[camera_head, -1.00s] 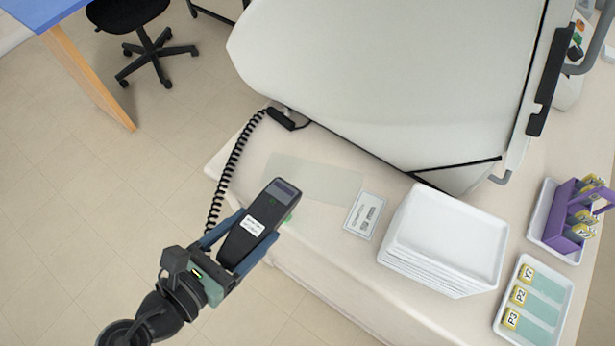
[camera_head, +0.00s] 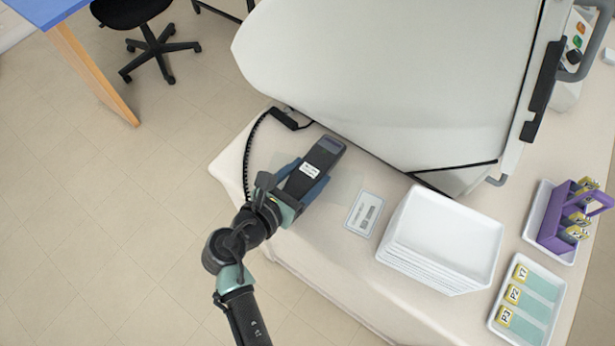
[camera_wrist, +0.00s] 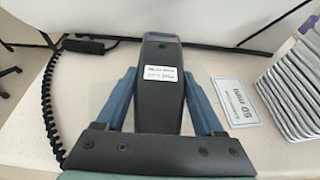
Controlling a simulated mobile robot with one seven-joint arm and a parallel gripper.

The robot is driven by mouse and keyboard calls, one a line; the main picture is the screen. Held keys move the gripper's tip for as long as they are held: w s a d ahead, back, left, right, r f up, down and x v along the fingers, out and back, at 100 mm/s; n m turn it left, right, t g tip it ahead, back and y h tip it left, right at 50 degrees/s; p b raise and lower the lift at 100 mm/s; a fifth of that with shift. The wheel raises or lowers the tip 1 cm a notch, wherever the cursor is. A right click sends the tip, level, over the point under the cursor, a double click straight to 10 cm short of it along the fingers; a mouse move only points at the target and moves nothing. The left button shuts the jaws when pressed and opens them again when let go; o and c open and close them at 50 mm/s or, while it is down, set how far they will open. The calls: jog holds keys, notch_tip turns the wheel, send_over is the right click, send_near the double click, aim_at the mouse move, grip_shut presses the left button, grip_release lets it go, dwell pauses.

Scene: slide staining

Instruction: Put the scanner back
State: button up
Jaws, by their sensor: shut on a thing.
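The scanner (camera_head: 318,165) is a dark handheld device with a white label, and it also shows in the wrist view (camera_wrist: 158,85). My gripper (camera_head: 306,181) is shut on it, with a blue finger on each side in the wrist view (camera_wrist: 160,97). The scanner is over the left part of the bench, above the pale translucent mat (camera_head: 345,183). I cannot tell whether it touches the surface. A coiled black cord (camera_wrist: 47,105) runs along its left to a black connector piece (camera_head: 287,119) at the back of the bench.
A printed card (camera_head: 364,213) lies right of the scanner, then a stack of white trays (camera_head: 441,243). A large pale machine (camera_head: 390,80) stands behind. Further right are a tray of labelled slides (camera_head: 527,302) and a purple rack (camera_head: 570,215). The bench's left corner is clear.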

aim_at(308, 181)
jog(key=shift+f, duration=0.95)
jog(key=shift+w+d+f, duration=0.1)
jog(key=shift+w+f, duration=0.1)
jog(key=shift+f, duration=0.25)
jog(key=shift+f, duration=0.15)
jog(key=o, duration=1.6)
jog(key=shift+c, duration=0.2)
